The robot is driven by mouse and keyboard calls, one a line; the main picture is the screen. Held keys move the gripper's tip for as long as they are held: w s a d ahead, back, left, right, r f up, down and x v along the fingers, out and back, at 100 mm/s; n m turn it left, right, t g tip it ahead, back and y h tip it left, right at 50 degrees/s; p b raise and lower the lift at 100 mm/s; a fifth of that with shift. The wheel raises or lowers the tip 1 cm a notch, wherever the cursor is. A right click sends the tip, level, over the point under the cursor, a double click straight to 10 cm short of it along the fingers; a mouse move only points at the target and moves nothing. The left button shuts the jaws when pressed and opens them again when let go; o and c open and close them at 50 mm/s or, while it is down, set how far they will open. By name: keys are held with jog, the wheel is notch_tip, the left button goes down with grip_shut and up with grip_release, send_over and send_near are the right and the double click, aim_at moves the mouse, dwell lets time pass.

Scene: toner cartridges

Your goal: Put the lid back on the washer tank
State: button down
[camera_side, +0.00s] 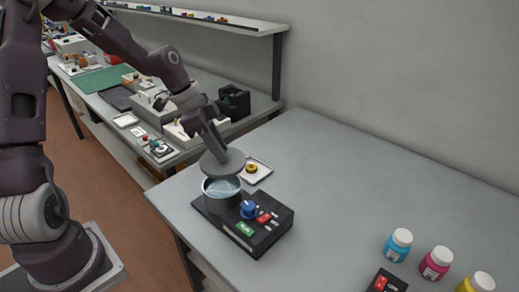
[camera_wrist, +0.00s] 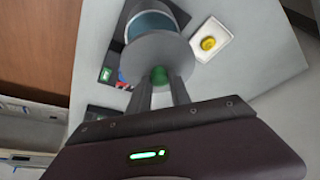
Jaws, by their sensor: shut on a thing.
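The washer tank (camera_side: 222,199) is a round grey vessel with pale blue liquid in it, standing on a black base unit (camera_side: 262,238). In the wrist view, the tank (camera_wrist: 155,22) is partly hidden behind the lid. The lid (camera_side: 222,162) is a flat grey disc, held above the tank and apart from its rim; it looks tilted in the side view. My gripper (camera_side: 214,146) is above the tank, shut on the lid's knob. In the wrist view, the lid (camera_wrist: 152,50) and its green-looking knob sit between the fingertips of my gripper (camera_wrist: 160,78).
A white tray (camera_side: 263,177) with a yellow ring (camera_side: 252,168) lies just behind the tank. The base unit carries a blue knob (camera_side: 248,209) and coloured buttons. Blue (camera_side: 398,245), magenta (camera_side: 436,262) and yellow (camera_side: 476,283) bottles stand at the right front. The table's middle is clear.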

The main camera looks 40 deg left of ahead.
aim_at(213, 161)
jog(key=shift+s+a, duration=0.15)
jog(key=shift+s, duration=0.25)
jog(key=shift+s+f, duration=0.1)
jog(key=shift+f, duration=3.1)
jog(key=shift+f, duration=0.15)
jog(key=c, duration=0.6)
grip_release()
jog(key=shift+c, duration=0.2)
